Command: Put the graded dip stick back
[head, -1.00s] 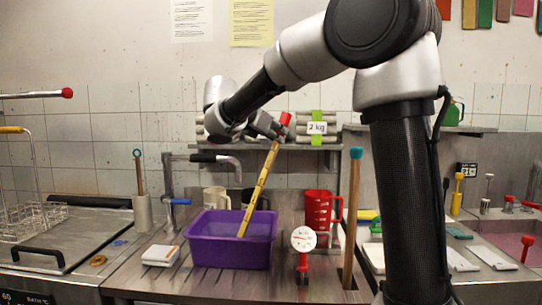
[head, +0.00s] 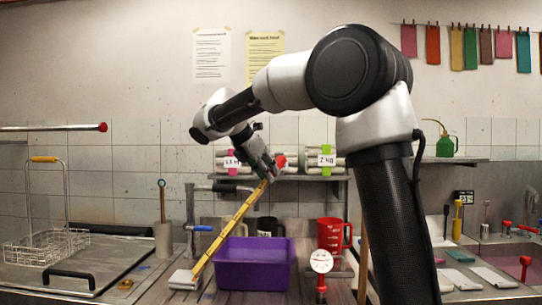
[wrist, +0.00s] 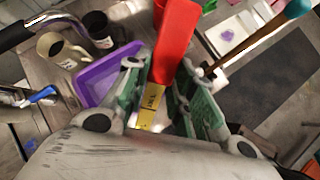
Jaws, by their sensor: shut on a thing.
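The graded dip stick (head: 232,223) is a long yellow stick with dark marks and a red top. My gripper (head: 267,168) is shut on it just below the red top, which also shows large in the wrist view (wrist: 174,42). The stick slants down to the left, passing in front of the left edge of the purple bucket (head: 255,275). Its lower end appears close to a white block (head: 183,280) left of the bucket; I cannot tell whether they touch. In the wrist view the green-padded fingers (wrist: 160,95) lie on either side of the stick.
A pale holder (head: 162,241) with a brown stick stands at left behind. A tap (head: 200,228), mugs and a red jug (head: 330,234) stand behind the bucket. A round white dial (head: 321,262) stands right of it. A shelf with weight-labelled rolls (head: 318,160) is behind my gripper.

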